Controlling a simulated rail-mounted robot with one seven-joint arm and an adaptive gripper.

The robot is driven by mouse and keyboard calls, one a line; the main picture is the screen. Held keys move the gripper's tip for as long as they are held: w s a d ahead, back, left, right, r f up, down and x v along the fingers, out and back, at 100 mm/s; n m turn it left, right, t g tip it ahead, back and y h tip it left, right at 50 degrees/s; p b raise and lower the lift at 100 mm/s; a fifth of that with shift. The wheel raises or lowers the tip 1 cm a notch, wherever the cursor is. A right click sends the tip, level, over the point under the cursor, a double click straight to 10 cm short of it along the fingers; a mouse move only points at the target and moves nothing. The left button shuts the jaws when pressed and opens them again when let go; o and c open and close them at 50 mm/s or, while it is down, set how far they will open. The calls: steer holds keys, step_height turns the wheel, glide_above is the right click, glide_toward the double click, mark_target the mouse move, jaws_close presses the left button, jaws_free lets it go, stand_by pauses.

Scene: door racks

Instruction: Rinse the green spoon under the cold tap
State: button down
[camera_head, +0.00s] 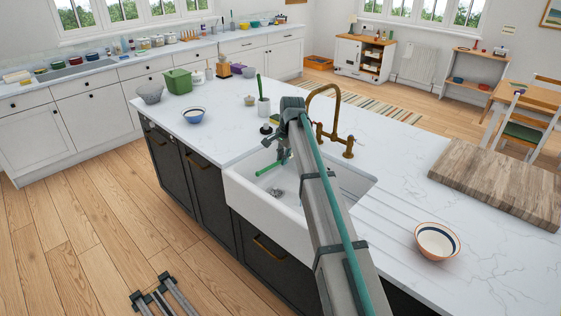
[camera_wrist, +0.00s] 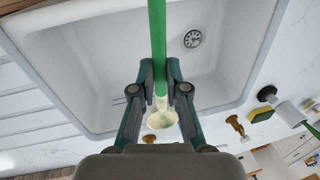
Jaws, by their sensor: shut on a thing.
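My gripper (camera_head: 283,154) is above the white sink (camera_head: 237,190) in the island worktop. In the wrist view my gripper (camera_wrist: 160,85) is shut on the green spoon (camera_wrist: 157,40), with one finger on each side of it. The spoon's pale, mottled end (camera_wrist: 161,117) is between the fingers and its green handle reaches over the basin. The handle also shows in the head view (camera_head: 268,168). The brass tap (camera_head: 327,90) arches behind the sink, apart from the spoon. My arm hides part of the tap and basin. No running water shows.
Brass tap handles (camera_head: 348,148) stand at the sink's back edge. A sponge (camera_wrist: 262,115) and a white pot (camera_head: 263,106) holding a green-handled tool are nearby. A chopping board (camera_head: 490,180) and striped bowl (camera_head: 437,241) are right; a blue bowl (camera_head: 194,115) is left.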

steer(key=w+d+f, duration=0.1)
steer(key=w+d, duration=0.1)
steer(key=w, duration=0.2)
steer(key=w+d+f+b, duration=0.1)
steer(key=w+d, duration=0.1)
steer(key=w, duration=0.3)
steer(key=shift+d, duration=0.3)
steer(key=shift+s+d, duration=0.1)
stand_by(0.6)
steer(key=shift+s+d, duration=0.25)
steer(key=shift+d, duration=0.2)
steer(key=shift+w+a, duration=0.15)
steer(key=shift+a, duration=0.05)
steer(key=shift+w+a, duration=0.15)
steer(key=shift+a, duration=0.2)
steer(key=shift+d, duration=0.15)
steer(key=shift+s+d, duration=0.3)
steer(key=shift+d, duration=0.1)
